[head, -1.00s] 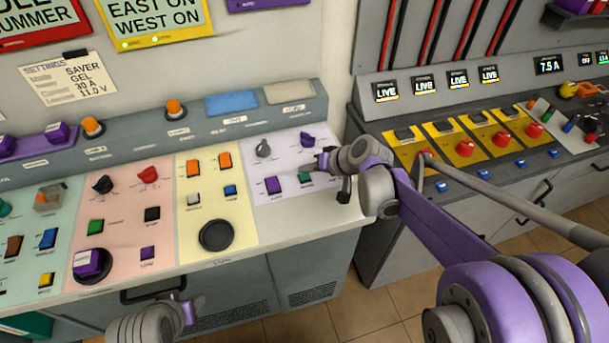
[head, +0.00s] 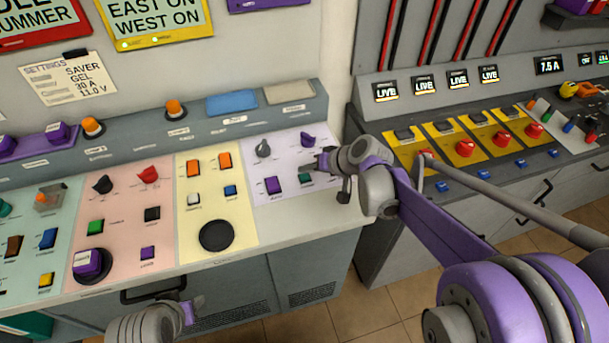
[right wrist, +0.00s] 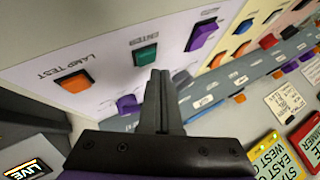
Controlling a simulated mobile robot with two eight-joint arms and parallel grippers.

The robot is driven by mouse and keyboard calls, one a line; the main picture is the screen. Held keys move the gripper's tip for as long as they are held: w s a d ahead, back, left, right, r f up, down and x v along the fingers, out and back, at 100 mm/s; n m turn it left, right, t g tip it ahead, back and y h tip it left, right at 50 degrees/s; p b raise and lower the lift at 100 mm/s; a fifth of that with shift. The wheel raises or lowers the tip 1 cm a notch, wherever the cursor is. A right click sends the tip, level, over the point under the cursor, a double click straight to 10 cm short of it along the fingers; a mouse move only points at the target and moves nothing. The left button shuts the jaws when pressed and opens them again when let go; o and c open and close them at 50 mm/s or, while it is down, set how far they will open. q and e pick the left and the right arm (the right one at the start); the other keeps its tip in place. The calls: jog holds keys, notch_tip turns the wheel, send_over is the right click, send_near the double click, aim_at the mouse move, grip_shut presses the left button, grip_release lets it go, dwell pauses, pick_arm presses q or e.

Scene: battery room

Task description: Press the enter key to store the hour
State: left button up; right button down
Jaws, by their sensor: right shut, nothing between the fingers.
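The enter key is a green square key, labelled ENTER in the right wrist view (right wrist: 146,55); it also shows in the head view (head: 305,178) on the lilac panel. My right gripper (head: 319,163) is shut and empty over the lilac panel, beside the green key. In the right wrist view its closed fingertips (right wrist: 160,76) appear right at the edge of the green key; I cannot tell whether they touch. My left gripper (head: 196,308) is low at the front of the desk, away from the panel, and its jaws are unclear.
On the lilac panel are a purple key (head: 273,185), a grey knob (head: 263,148) and a purple knob (head: 307,139). An orange LAMP TEST key (right wrist: 75,81) is near the green one. A yellow panel (head: 242,232) adjoins. A breaker desk (head: 485,160) stands to the right.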

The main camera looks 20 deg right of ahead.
aim_at(307, 178)
pick_arm(q)
jog(key=shift+f, duration=0.15)
pick_arm(e)
jog(key=shift+f, duration=0.15)
pick_arm(q)
jog(key=shift+s+f, duration=0.15)
jog(key=shift+f, duration=0.05)
pick_arm(e)
jog(key=shift+f, duration=0.3)
pick_arm(q)
jog(key=shift+f+b, duration=0.35)
jog(key=shift+b, duration=0.2)
pick_arm(e)
jog(key=shift+f, duration=0.4)
pick_arm(q)
jog(key=shift+r, duration=0.1)
pick_arm(e)
jog(key=shift+r, duration=0.1)
pick_arm(q)
jog(key=shift+r+p, duration=0.6)
pick_arm(e)
jog(key=shift+r, duration=0.8)
